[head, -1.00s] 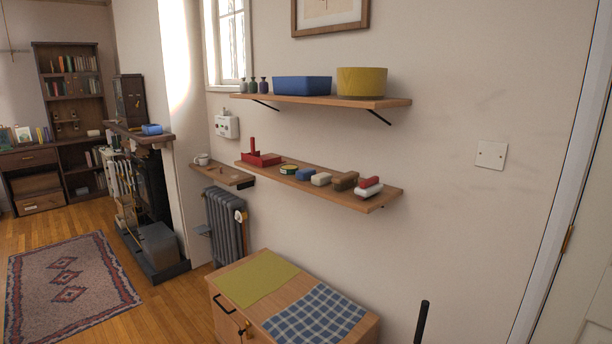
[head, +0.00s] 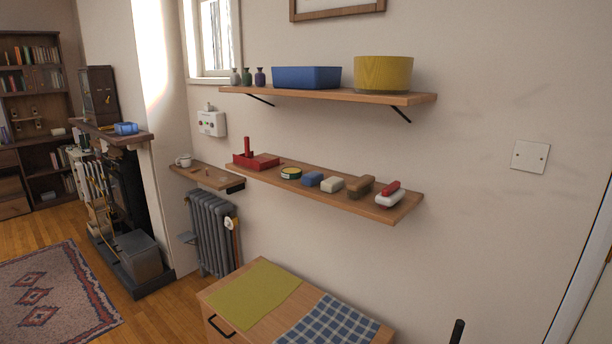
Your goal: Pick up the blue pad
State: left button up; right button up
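A small blue pad (head: 313,179) lies on the lower wooden wall shelf (head: 350,202). It sits between a round yellow-green tin (head: 291,173) on its left and a cream block (head: 331,185) on its right. Nothing covers it. Neither of my grippers shows in the head view.
A brown brush (head: 361,187), a red-and-white item (head: 390,195) and a red tray (head: 257,162) share the shelf. Above, another shelf (head: 330,95) holds a blue bin (head: 306,77) and a yellow bowl (head: 383,73). A wooden cabinet (head: 220,300) stands below.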

aim_at(312, 178)
jog(key=i+j, duration=0.25)
jog(key=i+j+z, duration=0.1)
jog(key=i+j, duration=0.2)
jog(key=j, duration=0.15)
jog(key=i+j, duration=0.25)
jog(key=i+j+z, duration=0.1)
jog(key=i+j, duration=0.15)
jog(key=j, duration=0.25)
jog(key=i+j, duration=0.25)
jog(key=i+j+z, duration=0.15)
jog(key=j, duration=0.35)
jog(key=i+j, duration=0.3)
jog(key=i+j+z, duration=0.1)
jog(key=j, duration=0.4)
jog(key=i, duration=0.1)
